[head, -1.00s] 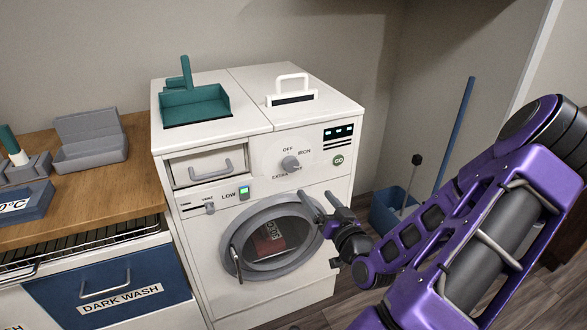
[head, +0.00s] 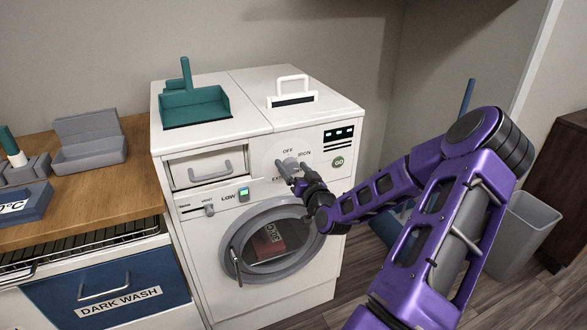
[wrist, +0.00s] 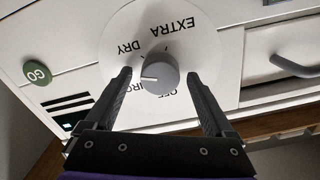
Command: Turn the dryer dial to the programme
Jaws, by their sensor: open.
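The dryer dial is a round grey knob (wrist: 160,75) on a pale disc (wrist: 122,30). In the wrist view, the disc's words appear upside down: EXTRA DRY above the knob, OFF and a partly hidden IRON below. The knob's white mark points left, between DRY and IRON. My gripper (wrist: 159,76) is open, with one finger on each side of the knob and visible gaps between. In the head view, my gripper (head: 289,169) is at the dial and partly covers it. The dryer (head: 345,185) is white.
A green GO button (head: 338,162) and display (head: 339,133) sit right of the dial. A drawer handle (head: 209,171) is to its left. The round door (head: 234,225) is below. A teal scoop-like tray (head: 196,105) and white handle (head: 292,82) are on top.

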